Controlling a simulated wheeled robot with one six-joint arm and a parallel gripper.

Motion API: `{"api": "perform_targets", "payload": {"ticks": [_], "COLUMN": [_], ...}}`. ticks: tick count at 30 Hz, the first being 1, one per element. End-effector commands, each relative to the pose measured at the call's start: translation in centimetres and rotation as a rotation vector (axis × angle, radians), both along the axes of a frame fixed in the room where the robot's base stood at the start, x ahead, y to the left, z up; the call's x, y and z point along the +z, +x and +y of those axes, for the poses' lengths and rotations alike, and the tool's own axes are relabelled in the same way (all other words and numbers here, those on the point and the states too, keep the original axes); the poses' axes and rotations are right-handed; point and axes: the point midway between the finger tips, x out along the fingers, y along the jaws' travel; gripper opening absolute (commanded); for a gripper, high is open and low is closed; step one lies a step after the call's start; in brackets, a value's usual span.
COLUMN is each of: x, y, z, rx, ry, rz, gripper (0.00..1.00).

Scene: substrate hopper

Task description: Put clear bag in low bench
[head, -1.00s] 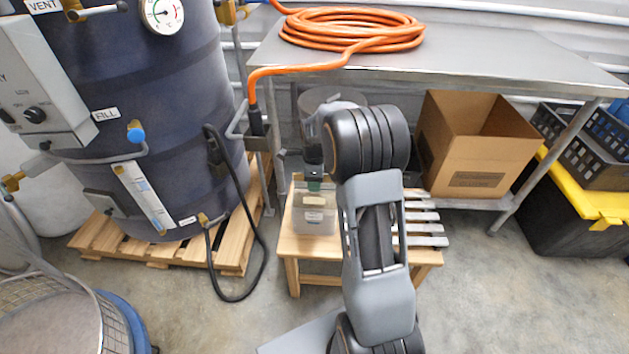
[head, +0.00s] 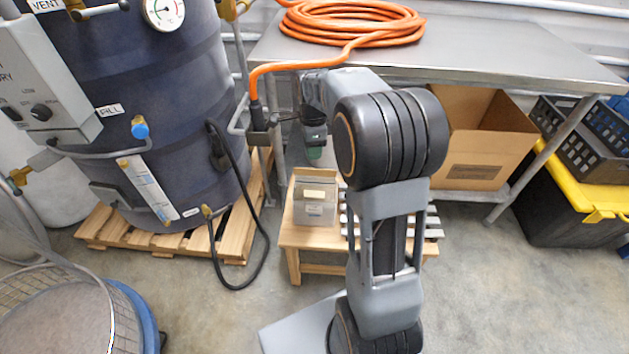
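The clear bag (head: 316,212), see-through with a pale label and tan contents, stands upright on the left end of the low wooden bench (head: 310,238). My gripper (head: 314,153) is above and behind the bag in the picture, with a visible gap between them. It is small and dark here, with a green part at its end. I cannot make out whether its fingers are apart. My arm covers the right part of the bench, where dark slats show.
A steel table (head: 480,60) with a coiled orange hose (head: 350,25) stands behind. An open cardboard box (head: 475,150) sits on its lower shelf. A dark drum (head: 150,110) on a pallet (head: 110,220) is left. A yellow-lidded black bin (head: 575,205) is right.

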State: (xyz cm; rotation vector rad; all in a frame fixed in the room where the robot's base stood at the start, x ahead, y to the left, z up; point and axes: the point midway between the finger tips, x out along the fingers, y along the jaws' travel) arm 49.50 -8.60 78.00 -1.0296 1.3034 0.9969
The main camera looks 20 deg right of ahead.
Motion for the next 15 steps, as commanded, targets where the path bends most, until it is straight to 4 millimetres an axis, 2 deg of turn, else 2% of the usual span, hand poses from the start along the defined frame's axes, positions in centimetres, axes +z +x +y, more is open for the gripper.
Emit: {"api": "perform_targets", "payload": {"ticks": [3,6,12,15], "x": [1.9,2.6,2.4,1.8], "y": [-3.8,-7.4,-13.7,-16.1], "z": [2.4,4.3,6.8,7.5], "rx": [0.361,0.704,1.307,1.529], "ry": [-0.027,-0.063,-0.155,-0.197], "rz": [-0.046,-0.081,-0.127,-0.138], "gripper": [0.38,0.38,0.38,0.38]}}
